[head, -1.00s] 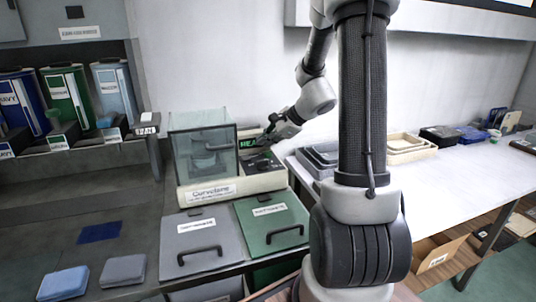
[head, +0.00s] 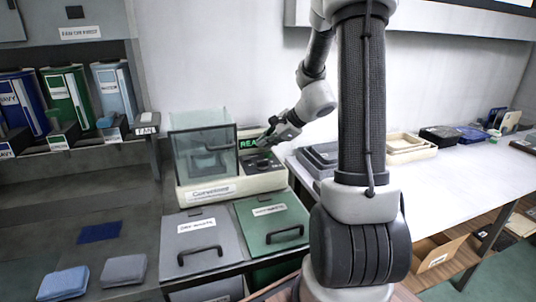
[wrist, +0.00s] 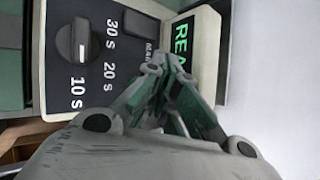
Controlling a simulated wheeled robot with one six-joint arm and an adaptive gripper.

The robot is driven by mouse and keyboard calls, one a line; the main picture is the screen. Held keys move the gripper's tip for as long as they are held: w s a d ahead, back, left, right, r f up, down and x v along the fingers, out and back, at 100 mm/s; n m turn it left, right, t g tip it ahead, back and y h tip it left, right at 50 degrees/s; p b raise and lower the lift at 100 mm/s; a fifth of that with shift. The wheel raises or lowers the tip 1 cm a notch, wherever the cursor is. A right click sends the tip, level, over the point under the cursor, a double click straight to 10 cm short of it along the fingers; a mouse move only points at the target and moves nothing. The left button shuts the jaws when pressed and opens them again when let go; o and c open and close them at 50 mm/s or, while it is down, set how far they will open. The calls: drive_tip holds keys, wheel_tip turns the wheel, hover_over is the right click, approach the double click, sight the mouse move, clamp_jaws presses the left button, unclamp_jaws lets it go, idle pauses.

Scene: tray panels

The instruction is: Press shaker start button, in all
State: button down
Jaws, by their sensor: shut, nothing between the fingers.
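The shaker (head: 262,181) is a cream unit with a clear box (head: 203,148) on its left and a dark control panel (head: 270,165) on its right. In the wrist view, the panel (wrist: 70,92) has a black dial (wrist: 76,43) marked 10 s, 20 s and 30 s, and a green-lettered display (wrist: 181,40) reading "REA", partly covered. My gripper (head: 263,142) is shut and empty, above the panel's back part. In the wrist view, its fingertips (wrist: 152,68) lie between the dial and the display. I cannot make out the start button; the fingers may hide it. Contact is unclear.
Grey (head: 195,240) and green (head: 265,222) handled lids are in front of the shaker. Stacked grey trays (head: 318,160) stand close on its right, on a white table (head: 460,170). The wall is close behind. Blue and green bins (head: 68,95) stand at left.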

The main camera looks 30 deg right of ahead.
drive_tip(key=shift+f, duration=0.15)
idle(0.5)
drive_tip(key=shift+f, duration=0.25)
